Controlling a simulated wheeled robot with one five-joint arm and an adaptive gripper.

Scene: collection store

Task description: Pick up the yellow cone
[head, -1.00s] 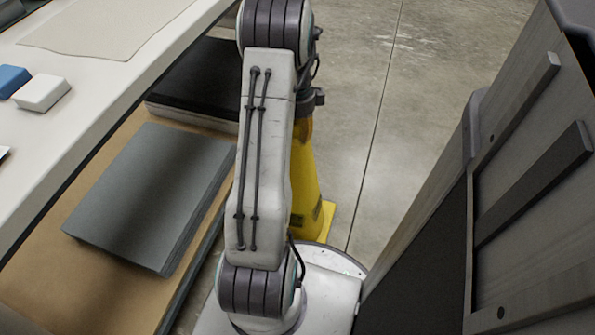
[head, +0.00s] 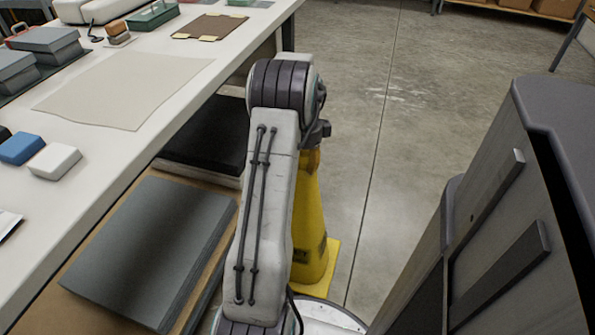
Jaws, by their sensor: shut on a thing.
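The yellow cone (head: 311,222) stands upright just beyond my arm in the head view, its square base at the lower right of it. My arm hides its left side and much of its top. My gripper (head: 314,140) shows only as a dark part at the cone's upper end, beside the arm's upper joint. It is shut on the cone near the top. The fingertips are mostly hidden. I cannot tell whether the base touches the floor.
A white table (head: 110,165) runs along the left, with boxes and erasers on it. Below it, a grey box (head: 155,245) and a black box (head: 207,140) lie on a shelf. A tall grey cabinet (head: 500,210) stands close on the right. Concrete floor (head: 400,110) ahead is clear.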

